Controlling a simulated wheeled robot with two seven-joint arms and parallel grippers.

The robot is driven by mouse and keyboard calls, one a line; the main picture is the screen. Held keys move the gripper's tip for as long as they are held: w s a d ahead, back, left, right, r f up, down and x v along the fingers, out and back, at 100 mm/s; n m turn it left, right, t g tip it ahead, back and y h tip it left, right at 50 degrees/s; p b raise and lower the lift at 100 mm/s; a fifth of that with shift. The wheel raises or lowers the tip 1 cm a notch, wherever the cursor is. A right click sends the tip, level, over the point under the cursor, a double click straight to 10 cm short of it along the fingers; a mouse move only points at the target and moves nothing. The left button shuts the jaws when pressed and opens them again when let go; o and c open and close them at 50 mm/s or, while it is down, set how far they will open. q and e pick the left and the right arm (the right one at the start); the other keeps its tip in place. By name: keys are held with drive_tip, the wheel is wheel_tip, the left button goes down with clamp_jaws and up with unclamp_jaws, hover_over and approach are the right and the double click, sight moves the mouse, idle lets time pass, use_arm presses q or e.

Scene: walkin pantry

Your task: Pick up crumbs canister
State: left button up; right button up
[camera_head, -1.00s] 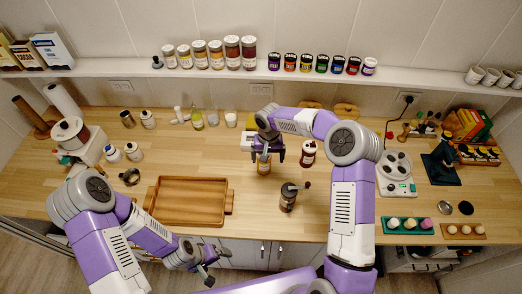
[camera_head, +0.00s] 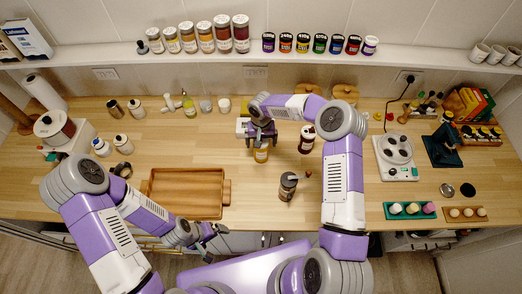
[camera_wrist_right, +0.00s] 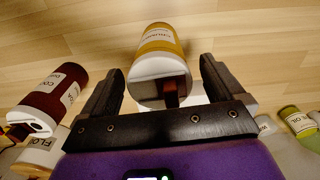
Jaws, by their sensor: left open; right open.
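The crumbs canister (camera_head: 261,155) is a small yellow-orange jar with a pale label and a white end, standing on the wooden counter. It shows large in the right wrist view (camera_wrist_right: 158,45), lying between and just beyond the fingertips. My right gripper (camera_head: 260,142) is above and behind it, open, with one dark finger to each side; in the wrist view the gripper (camera_wrist_right: 161,66) has a clear gap on both sides of the jar. My left gripper (camera_head: 212,243) is open and empty near the counter's front edge, far from the canister.
A dark red jar (camera_head: 306,140) stands right of the canister. A coffee grinder (camera_head: 288,187) is in front, and a wooden tray (camera_head: 224,209) lies to the left. Bottles and jars line the back. Bare counter lies between the canister and tray.

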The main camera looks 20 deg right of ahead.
drive_tip(key=shift+s+r, duration=0.15)
drive_tip(key=shift+s, duration=0.05)
drive_tip(key=shift+w, duration=0.15)
drive_tip(key=c, duration=1.6)
